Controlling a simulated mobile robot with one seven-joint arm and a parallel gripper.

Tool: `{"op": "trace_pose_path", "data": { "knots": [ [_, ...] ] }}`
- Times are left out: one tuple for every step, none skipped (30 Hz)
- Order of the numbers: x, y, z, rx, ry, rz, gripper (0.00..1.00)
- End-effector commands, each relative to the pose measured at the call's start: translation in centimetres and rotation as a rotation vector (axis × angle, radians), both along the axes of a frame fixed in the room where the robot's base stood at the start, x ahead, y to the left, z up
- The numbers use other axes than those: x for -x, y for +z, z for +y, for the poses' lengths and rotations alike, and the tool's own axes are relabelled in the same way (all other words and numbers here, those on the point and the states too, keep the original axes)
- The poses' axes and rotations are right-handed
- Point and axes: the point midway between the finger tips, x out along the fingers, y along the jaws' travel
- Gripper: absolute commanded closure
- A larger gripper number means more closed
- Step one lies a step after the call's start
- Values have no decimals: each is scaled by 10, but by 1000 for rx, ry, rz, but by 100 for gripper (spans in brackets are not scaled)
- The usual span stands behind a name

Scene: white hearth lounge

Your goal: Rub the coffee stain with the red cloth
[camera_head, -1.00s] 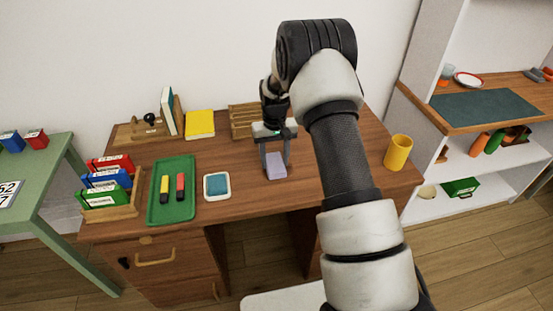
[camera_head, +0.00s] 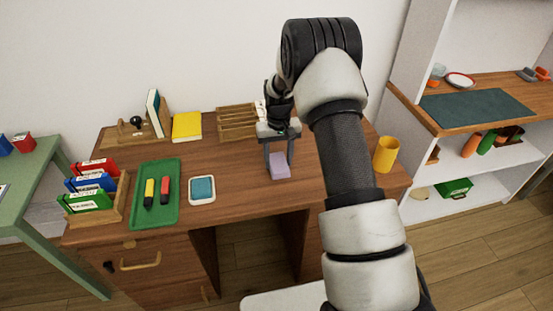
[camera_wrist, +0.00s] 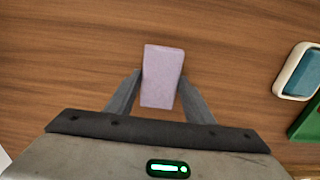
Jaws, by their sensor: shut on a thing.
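My gripper (camera_head: 278,158) is over the middle of the brown wooden desk (camera_head: 240,190), pointing down. It is shut on a small lilac block (camera_head: 279,171), with one finger on each side. The block also shows between the fingers in the wrist view (camera_wrist: 162,75). I cannot tell whether the block touches the desk top or hangs just above it. I see no red cloth and no coffee stain in these frames; my arm hides part of the desk's right side.
Left of the gripper lie a blue pad in a white case (camera_head: 202,189) and a green tray (camera_head: 172,215) with two markers. A wooden rack (camera_head: 237,122) and yellow book (camera_head: 187,126) stand behind. A yellow cup (camera_head: 385,154) stands at right. Bare desk surrounds the block.

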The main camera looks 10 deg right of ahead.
Motion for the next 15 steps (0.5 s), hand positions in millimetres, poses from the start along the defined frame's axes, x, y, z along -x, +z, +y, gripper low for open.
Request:
{"op": "trace_pose_path", "data": {
  "knots": [
    [1, -1, -2, 1, 0, 1, 73],
    [1, -1, -2, 1, 0, 1, 73],
    [1, 6, -2, 0, 2, 0, 73],
    [2, 7, -2, 0, 1, 2, 73],
    [1, 18, -2, 1, 1, -3, 73],
    [1, 27, -1, 1, 1, -3, 73],
    [2, 27, -1, 1, 1, -1, 73],
    [2, 29, -1, 0, 1, 0, 73],
    [3, 33, -1, 0, 1, 0, 73],
    [3, 35, -1, 0, 1, 0, 73],
    [3, 38, -1, 0, 1, 0, 73],
    [3, 42, -1, 0, 1, 0, 73],
    [4, 44, -1, 0, 1, 0, 73],
    [4, 47, -1, 0, 1, 0, 73],
    [4, 51, 0, 0, 1, 0, 73]
  ]
}}
